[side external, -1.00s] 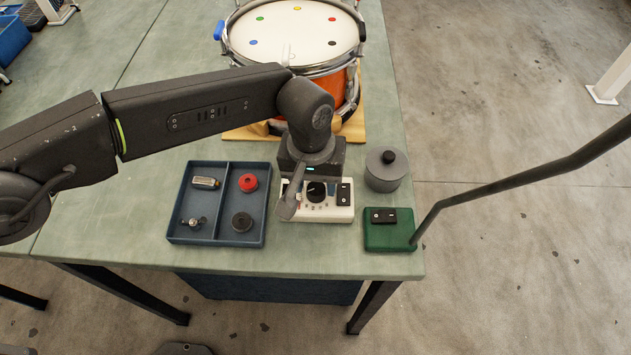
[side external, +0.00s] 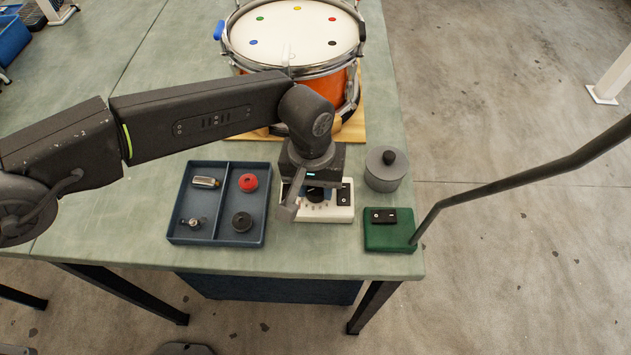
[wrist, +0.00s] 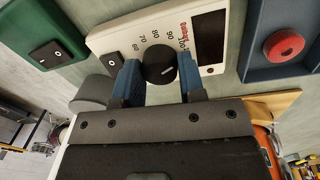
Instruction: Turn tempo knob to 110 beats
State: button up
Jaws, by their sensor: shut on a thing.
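The tempo box (side external: 335,213) is a cream unit on the bench, with a black knob (wrist: 160,67) on its face. In the wrist view the knob sits between the two blue fingers of my gripper (wrist: 159,68), which are shut on its sides. Printed numbers 60, 70, 80 and 90 (wrist: 172,48) show around the knob, with red lettering beside them. A short white mark shows on the knob top; the exact number it points to cannot be told. A dark display (wrist: 208,35) is blank. In the side view my gripper partly hides the knob.
A blue divided tray (side external: 217,244) with small parts stands left of the box. A grey lidded pot (side external: 386,172) and a green switch block (side external: 388,238) stand to its right. The drum (side external: 295,40) is behind. A dark bent bar (side external: 520,180) crosses the right side.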

jog(key=shift+m, duration=2.7)
jog(key=o, duration=0.6)
jog(key=shift+o, duration=0.2)
jog(key=shift+r, duration=0.15)
notch_tip(320, 180, up, 14)
jog(key=shift+w+a+f, duration=0.2)
jog(key=shift+w+a, duration=0.05)
jog(key=shift+a, duration=0.05)
